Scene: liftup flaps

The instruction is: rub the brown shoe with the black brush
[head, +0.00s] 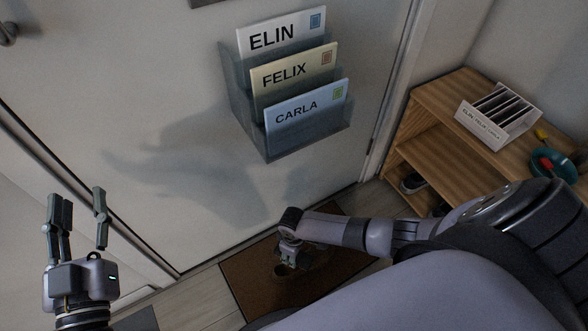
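My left gripper (80,208) is at the lower left with its fingers pointing up, spread apart and empty, in front of the white door. My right arm comes in from the right, and my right gripper (287,262) points down low over the brown doormat (245,280). A small dark brownish shape (284,271) shows at its fingertips; I cannot tell whether it is the brown shoe or the brush, or whether the fingers are closed on it. The black brush cannot be made out. My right arm hides part of the mat.
A wall holder (240,98) on the door carries ELIN, FELIX and CARLA envelopes. A wooden shelf (440,150) at the right bears a white slotted rack (475,128) and a turquoise dish (540,163); a dark shoe (412,184) stands inside it.

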